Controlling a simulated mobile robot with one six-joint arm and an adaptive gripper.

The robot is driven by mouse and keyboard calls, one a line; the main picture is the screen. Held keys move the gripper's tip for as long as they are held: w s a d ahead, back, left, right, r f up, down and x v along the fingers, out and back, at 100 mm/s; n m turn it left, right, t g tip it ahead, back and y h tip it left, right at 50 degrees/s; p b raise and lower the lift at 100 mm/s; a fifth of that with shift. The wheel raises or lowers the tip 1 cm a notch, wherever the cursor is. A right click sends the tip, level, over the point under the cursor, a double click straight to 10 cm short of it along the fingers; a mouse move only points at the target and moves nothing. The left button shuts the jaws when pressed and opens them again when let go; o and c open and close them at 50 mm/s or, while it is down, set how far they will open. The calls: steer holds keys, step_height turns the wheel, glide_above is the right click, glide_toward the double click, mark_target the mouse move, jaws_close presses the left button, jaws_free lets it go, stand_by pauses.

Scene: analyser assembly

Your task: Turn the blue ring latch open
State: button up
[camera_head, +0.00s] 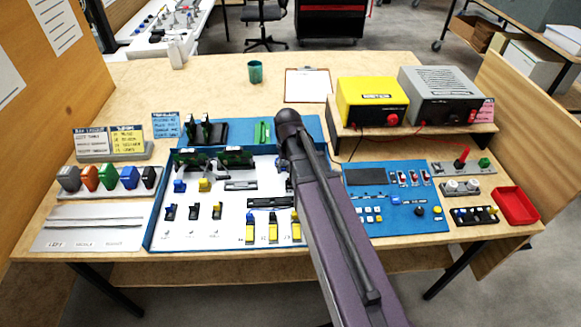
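My arm reaches up from the bottom right of centre over the workbench, and its dark rounded joint (288,118) hangs over the board. My gripper does not show. I cannot pick out the blue ring latch for certain. A white assembly board with a blue frame (150,228) lies under and left of the arm.
A blue control panel (400,219) lies right of the arm. Behind it, a yellow box (372,101) and a grey box (440,95) stand on a wooden riser. Coloured pieces (108,177) stand in a rack at left. A red tray (515,206) is at right, a green cup (255,72) at back.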

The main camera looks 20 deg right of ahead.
mark_target(277, 175)
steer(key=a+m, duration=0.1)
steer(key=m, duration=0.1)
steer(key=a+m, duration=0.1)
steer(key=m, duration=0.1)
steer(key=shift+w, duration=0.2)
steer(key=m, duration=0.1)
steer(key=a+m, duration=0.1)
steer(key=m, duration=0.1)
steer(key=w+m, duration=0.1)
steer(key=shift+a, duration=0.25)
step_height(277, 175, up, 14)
steer(key=p, duration=1.4)
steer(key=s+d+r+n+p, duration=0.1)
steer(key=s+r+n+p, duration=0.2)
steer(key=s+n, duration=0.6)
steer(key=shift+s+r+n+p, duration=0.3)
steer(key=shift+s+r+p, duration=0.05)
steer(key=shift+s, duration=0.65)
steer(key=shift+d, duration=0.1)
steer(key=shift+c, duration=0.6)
